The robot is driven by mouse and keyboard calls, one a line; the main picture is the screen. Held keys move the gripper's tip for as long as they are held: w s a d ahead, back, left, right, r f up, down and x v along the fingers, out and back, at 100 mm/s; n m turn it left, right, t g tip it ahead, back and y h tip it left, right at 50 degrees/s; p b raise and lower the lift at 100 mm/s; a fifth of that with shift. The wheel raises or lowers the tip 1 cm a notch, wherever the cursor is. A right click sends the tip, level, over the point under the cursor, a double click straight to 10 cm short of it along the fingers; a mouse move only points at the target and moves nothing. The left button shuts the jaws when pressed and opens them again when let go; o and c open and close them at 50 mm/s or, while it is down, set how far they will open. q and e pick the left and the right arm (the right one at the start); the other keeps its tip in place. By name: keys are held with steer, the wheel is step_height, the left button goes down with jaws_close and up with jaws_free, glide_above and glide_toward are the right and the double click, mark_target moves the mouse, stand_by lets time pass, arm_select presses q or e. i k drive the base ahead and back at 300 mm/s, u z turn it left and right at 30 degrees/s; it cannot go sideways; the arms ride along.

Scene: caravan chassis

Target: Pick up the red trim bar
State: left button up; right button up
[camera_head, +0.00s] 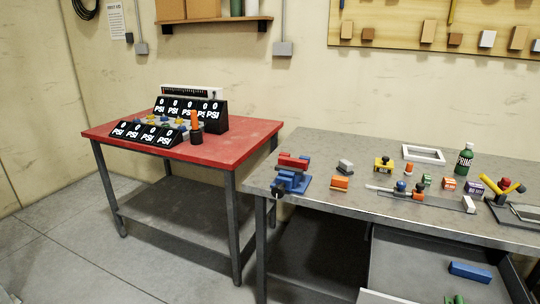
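A short red bar (293,161), which looks like the red trim bar, sits at the top of a blue vise (291,183). The vise stands at the left front corner of the grey metal workbench (330,146). I cannot tell whether the bar is clamped in the jaws or is part of the vise. Neither of my grippers is in view.
A red-topped table (250,130) with black PSI gauges (212,112) stands to the left. A blue bar (470,271) lies below.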

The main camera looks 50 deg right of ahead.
mark_target(282, 160)
steer(key=z, duration=0.3)
steer(key=i, duration=1.1)
steer(key=z, duration=1.45)
steer(key=i, duration=0.75)
steer(key=z, duration=0.85)
